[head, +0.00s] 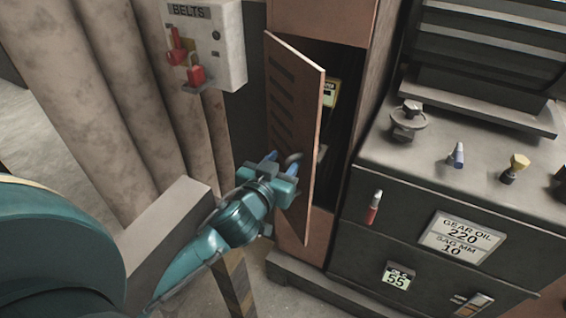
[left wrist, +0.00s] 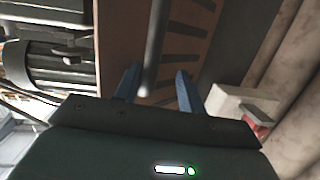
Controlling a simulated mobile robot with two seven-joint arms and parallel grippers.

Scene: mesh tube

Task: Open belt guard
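The belt guard (head: 290,120) is a brown slotted door on a narrow cabinet in the head view. It stands ajar, its right edge swung out from the cabinet and its left edge near the frame. Its grey handle (head: 293,158) shows beside my left gripper's fingers. My left gripper (head: 281,164) is at the door's front face. In the left wrist view its blue fingers (left wrist: 157,88) are apart, with the grey handle bar (left wrist: 153,45) between them, nearer the left finger; contact is unclear. My right gripper is not in view.
A dark opening behind the door holds a yellow-labelled part (head: 329,93). A dark cabinet (head: 400,225) with drawers and knobs stands close on the right.

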